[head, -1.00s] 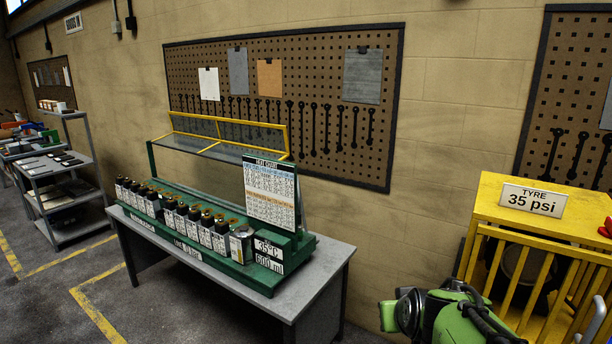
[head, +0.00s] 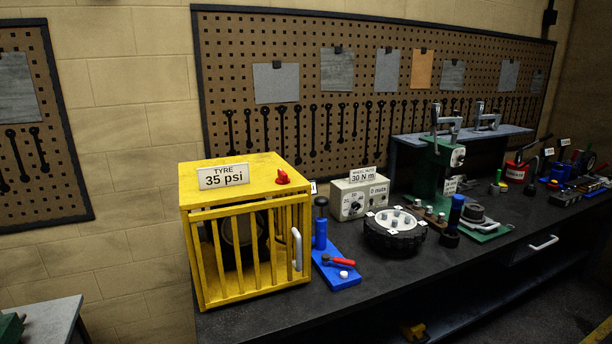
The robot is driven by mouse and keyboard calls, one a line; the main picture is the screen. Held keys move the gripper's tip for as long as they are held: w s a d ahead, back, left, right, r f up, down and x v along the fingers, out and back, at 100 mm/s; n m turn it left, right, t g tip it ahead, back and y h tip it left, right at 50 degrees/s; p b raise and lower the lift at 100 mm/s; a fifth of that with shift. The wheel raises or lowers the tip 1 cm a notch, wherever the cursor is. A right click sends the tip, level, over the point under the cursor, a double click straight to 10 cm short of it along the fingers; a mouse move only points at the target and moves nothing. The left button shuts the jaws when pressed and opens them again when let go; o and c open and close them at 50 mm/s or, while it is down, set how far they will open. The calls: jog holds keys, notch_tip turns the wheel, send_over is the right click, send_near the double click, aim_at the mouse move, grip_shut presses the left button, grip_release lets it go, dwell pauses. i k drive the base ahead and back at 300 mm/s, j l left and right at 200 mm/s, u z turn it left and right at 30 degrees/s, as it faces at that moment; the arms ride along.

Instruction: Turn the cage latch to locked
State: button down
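A yellow barred cage (head: 190,262) stands on the left end of the dark workbench in the head view. A pale upright handle (head: 297,249) is on the right part of the barred front, which looks closed. A dark round tyre shows partly behind the bars. My gripper is not in view.
On the dark bench (head: 385,277), right of the cage, are a blue hand pump (head: 320,234), a "30 N m" box (head: 358,198) and a wheel (head: 394,232). A green press (head: 425,170) stands behind. A grey table corner (head: 45,318) shows at lower left.

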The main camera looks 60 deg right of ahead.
aim_at(283, 178)
jog(key=l+z, duration=0.1)
jog(key=z, duration=1.7)
